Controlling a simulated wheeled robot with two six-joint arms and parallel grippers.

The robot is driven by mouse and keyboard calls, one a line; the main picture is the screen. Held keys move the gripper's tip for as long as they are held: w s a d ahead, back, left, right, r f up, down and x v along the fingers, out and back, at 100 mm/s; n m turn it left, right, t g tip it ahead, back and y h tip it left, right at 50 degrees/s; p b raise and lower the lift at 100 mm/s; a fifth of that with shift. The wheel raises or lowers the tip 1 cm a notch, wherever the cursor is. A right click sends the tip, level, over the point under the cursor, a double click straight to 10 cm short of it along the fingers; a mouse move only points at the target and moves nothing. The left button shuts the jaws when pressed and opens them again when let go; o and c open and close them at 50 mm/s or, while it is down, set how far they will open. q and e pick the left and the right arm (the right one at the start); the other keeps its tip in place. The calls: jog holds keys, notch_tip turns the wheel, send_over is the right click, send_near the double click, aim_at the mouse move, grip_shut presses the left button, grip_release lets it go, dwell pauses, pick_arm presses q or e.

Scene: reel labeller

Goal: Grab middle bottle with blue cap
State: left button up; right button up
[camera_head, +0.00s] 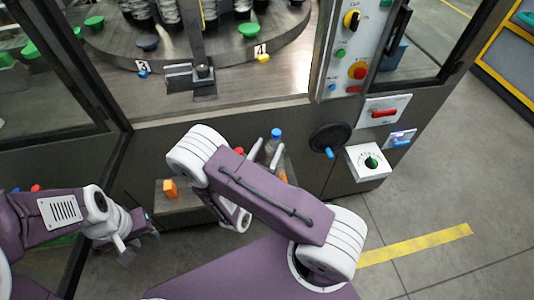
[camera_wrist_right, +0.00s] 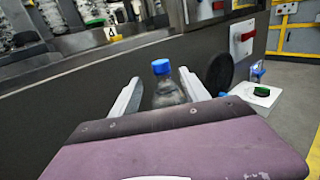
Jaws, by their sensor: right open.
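The clear bottle with a blue cap (camera_head: 275,136) stands upright on a low shelf on the machine's front, beside a red cap (camera_head: 238,151). In the right wrist view the blue-capped bottle (camera_wrist_right: 165,92) appears between the two fingers of my right gripper (camera_wrist_right: 160,77). These fingers are open, one on each side, with no clear contact. The bottle's lower part is hidden by the gripper body. In the head view my right arm covers most of the gripper and shelf. My left gripper (camera_head: 137,243) is empty at lower left, its fingers apart, away from the bottle.
An orange object (camera_head: 170,188) sits at the shelf's left end. A turntable (camera_head: 200,50) lies behind the machine's opening. The floor at right is clear.

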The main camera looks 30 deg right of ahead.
aim_at(274, 139)
jog(key=x, duration=0.4)
jog(key=shift+d+f+p, duration=0.1)
jog(key=shift+d+p, duration=0.15)
jog(key=shift+p, duration=0.1)
jog(key=x, duration=0.2)
jog(key=p+x, duration=0.1)
jog(key=x, duration=0.2)
jog(key=shift+w+f, duration=0.2)
jog(key=shift+f, duration=0.05)
jog(key=shift+s+r, duration=0.1)
jog(key=shift+c, duration=0.5)
grip_shut()
